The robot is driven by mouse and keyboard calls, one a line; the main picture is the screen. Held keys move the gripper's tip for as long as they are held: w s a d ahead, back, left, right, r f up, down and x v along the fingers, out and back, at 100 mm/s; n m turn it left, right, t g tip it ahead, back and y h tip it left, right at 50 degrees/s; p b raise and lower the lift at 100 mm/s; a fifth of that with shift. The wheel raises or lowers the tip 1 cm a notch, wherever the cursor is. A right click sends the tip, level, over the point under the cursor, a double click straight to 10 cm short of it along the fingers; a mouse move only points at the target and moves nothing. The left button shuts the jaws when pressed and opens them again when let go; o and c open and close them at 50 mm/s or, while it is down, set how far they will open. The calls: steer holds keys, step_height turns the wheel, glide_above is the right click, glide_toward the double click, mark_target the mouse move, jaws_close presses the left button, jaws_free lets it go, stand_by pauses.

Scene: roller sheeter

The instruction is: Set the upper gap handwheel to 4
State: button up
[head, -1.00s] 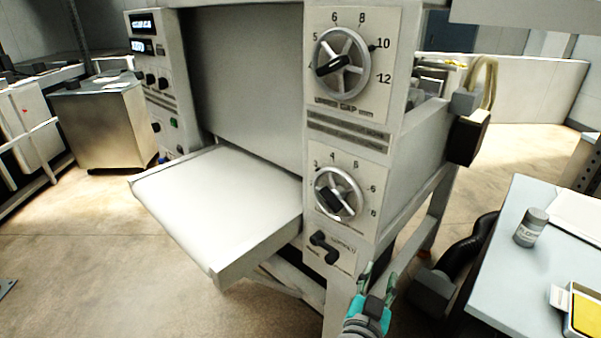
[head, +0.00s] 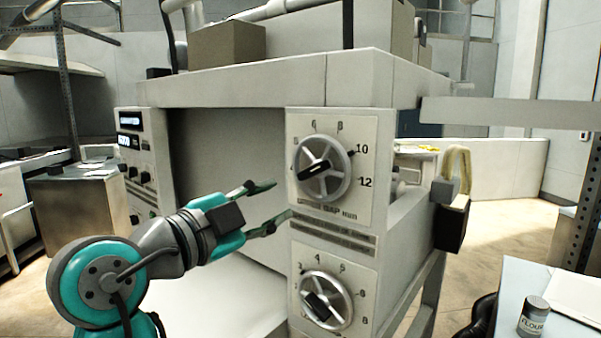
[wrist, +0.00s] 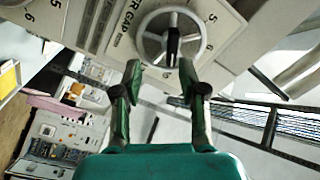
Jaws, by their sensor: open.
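The upper gap handwheel (head: 337,187) is a round silver wheel with spokes and a black bar across its hub. Its dial shows 6, 8, 10 and 12 in the head view. The bar lies nearly level, slightly tilted, its left end low. The 4 is not readable, so I cannot tell the exact setting. My gripper (head: 278,200) is open and empty, just left of the wheel in the head view. In the wrist view, the fingertips (wrist: 160,72) are apart below the handwheel (wrist: 147,47), with the bar between their lines and 5 and 6 readable.
The lower handwheel (head: 342,297) sits on the same front column beneath, with its own dial. A white feed table (head: 230,305) lies below my arm. A side table with a flour jar (head: 534,316) stands at right. Open floor shows at far right.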

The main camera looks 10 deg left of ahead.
mark_target(309, 173)
steer(key=shift+m, duration=0.7)
steer(key=w+d+r, duration=0.1)
steer(key=w, duration=0.1)
steer(key=w+d+r, duration=0.1)
steer(key=w+d, duration=0.1)
steer(key=w, duration=0.1)
steer(key=w+d+r, duration=0.1)
steer(key=w, duration=0.2)
steer(key=shift+w+d, duration=0.1)
steer(key=shift+d, duration=0.2)
steer(key=shift+f, duration=0.1)
jaws_close()
